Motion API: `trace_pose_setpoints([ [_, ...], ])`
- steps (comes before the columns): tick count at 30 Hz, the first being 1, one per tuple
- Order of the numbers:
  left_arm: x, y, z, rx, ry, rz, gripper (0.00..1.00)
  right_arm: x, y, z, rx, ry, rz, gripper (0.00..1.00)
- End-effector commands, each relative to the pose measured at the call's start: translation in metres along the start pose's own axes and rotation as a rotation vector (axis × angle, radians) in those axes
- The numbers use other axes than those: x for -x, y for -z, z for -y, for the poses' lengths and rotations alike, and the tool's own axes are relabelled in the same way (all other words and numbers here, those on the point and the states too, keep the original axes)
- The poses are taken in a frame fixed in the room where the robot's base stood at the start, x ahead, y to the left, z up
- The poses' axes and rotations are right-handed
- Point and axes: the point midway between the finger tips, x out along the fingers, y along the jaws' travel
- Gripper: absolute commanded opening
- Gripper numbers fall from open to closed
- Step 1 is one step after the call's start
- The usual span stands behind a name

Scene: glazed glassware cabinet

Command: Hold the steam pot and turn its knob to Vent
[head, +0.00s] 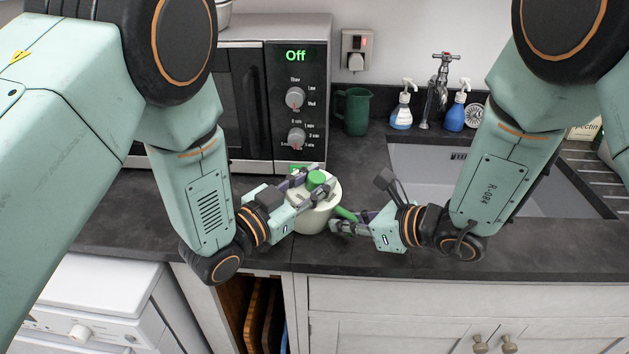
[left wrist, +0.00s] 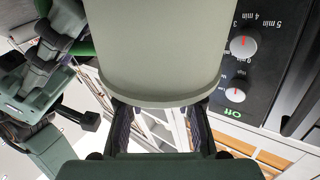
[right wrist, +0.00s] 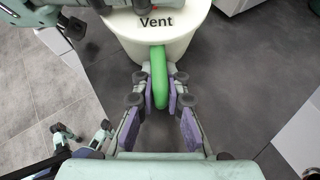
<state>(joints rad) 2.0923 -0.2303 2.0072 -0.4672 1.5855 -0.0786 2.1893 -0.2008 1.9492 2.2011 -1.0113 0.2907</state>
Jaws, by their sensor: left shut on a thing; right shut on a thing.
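The steam pot (head: 313,222) is cream and stands upright on the counter in front of the microwave. Its green knob (head: 316,179) is on top, between the fingers of my left gripper (head: 311,188), which is shut on it. My right gripper (right wrist: 160,108) is shut on the pot's green side handle (right wrist: 158,80). The right wrist view shows the word Vent and a red mark on the pot (right wrist: 165,42) above the handle. In the left wrist view the pot wall (left wrist: 165,50) hides the knob and the fingertips. The knob's pointer cannot be made out.
The microwave (head: 262,80), reading Off, stands close behind the pot. A green jug (head: 355,112) and soap bottles (head: 402,112) are at the back. The sink (head: 430,170) lies to the right. The counter's front edge is close to the pot.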

Motion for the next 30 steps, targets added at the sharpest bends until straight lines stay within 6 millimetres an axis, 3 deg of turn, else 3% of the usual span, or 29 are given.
trace_pose_setpoints([
  [12, 0.0004, -0.0006, -0.0013, 0.001, 0.019, 0.000, 0.00, -0.0006, 0.0035, -0.0010, -0.003, -0.001, -0.009, 0.00],
  [13, 0.0004, -0.0006, -0.0013, 0.001, 0.019, 0.000, 0.31, -0.0006, 0.0035, -0.0010, -0.003, -0.001, -0.009, 0.00],
  [21, 0.0003, -0.0005, -0.0008, 0.000, 0.020, 0.000, 0.54, -0.0005, 0.0034, -0.0010, -0.002, -0.001, -0.008, 0.00],
  [30, 0.0010, -0.0004, -0.0003, 0.000, 0.021, 0.000, 0.54, -0.0004, 0.0033, -0.0010, -0.002, -0.001, -0.008, 0.00],
])
